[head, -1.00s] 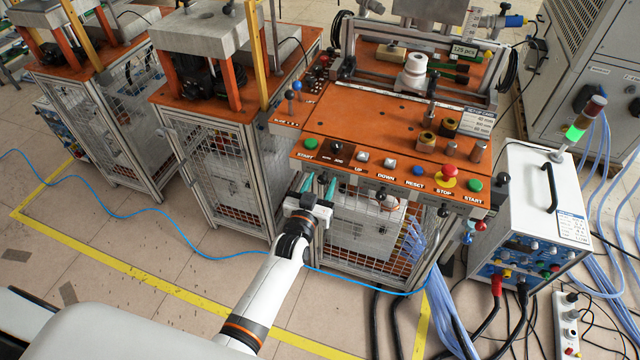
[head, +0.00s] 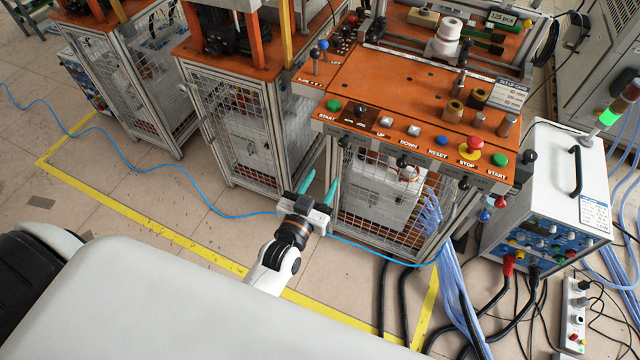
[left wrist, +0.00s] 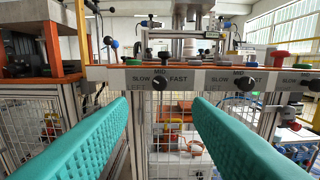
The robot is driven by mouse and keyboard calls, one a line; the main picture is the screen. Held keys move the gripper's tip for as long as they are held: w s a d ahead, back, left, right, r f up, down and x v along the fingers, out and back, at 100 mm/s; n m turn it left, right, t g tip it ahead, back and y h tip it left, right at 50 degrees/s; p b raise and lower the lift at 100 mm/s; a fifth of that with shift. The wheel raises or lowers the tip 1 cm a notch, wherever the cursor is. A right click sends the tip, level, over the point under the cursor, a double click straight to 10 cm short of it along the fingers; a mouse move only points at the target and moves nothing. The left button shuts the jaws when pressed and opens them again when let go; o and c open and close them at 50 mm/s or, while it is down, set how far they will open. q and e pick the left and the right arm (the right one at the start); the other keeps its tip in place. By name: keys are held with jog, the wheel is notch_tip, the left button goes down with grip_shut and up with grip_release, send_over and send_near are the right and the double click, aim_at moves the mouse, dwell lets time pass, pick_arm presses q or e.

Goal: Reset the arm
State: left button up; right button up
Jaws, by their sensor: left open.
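My left gripper (head: 319,190) is open and empty, with two teal fingers. It hangs in front of the orange-topped workstation, below the front edge of its control panel. In the left wrist view the teal fingers (left wrist: 160,125) stand wide apart, and the panel's front strip with speed knobs (left wrist: 161,80) lies beyond them. The left arm (head: 275,262) is folded close to my white body at the bottom of the head view. My right gripper is in neither view.
The orange panel (head: 385,85) carries several buttons, among them a red stop button (head: 473,145). A white power unit (head: 548,190) stands at the right with cables and hoses. A blue cable (head: 150,203) crosses the floor.

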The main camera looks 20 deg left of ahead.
pick_arm(q)
jog(key=shift+s, duration=0.1)
dwell(0.4)
jog(key=s+d+f+m+g+h, duration=0.1)
jog(key=s+f+g, duration=0.4)
jog(key=f, duration=0.9)
jog(key=s+f+m+g, duration=0.1)
jog(key=s+f+g, duration=0.2)
jog(key=s+f, duration=0.7)
jog(key=s+a+f+g, duration=0.3)
jog(key=s+f, duration=0.6)
jog(key=s, duration=0.3)
jog(key=s+a+f+g+y, duration=0.1)
jog(key=s+a+f+g, duration=0.3)
jog(key=s+f, duration=0.5)
jog(key=s+g, duration=0.2)
jog(key=s, duration=0.1)
jog(key=shift+y, duration=0.3)
jog(key=shift+w+f, duration=0.1)
